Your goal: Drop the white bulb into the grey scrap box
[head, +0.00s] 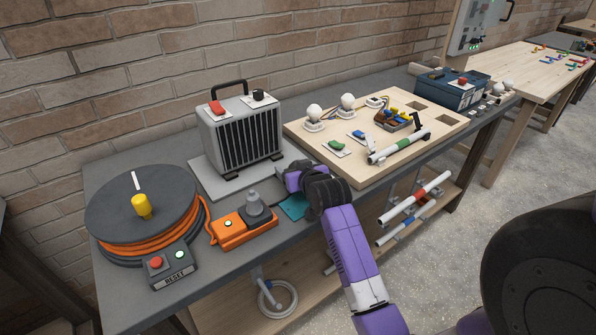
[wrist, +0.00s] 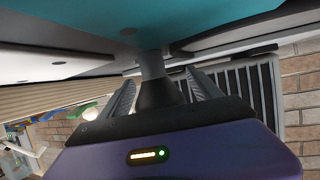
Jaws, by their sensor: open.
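Two white bulbs stand on round white bases on the pale wooden board in the head view, a left one (head: 314,111) and a right one (head: 347,101). I cannot tell which bulb the task means.
A teal pad (head: 294,207) lies beside my gripper. A grey finned unit (head: 240,135) stands behind, left of it. An orange device (head: 231,232) with a grey cone and a cable reel (head: 115,205) are left. The board also holds switches and a tube (head: 398,146).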

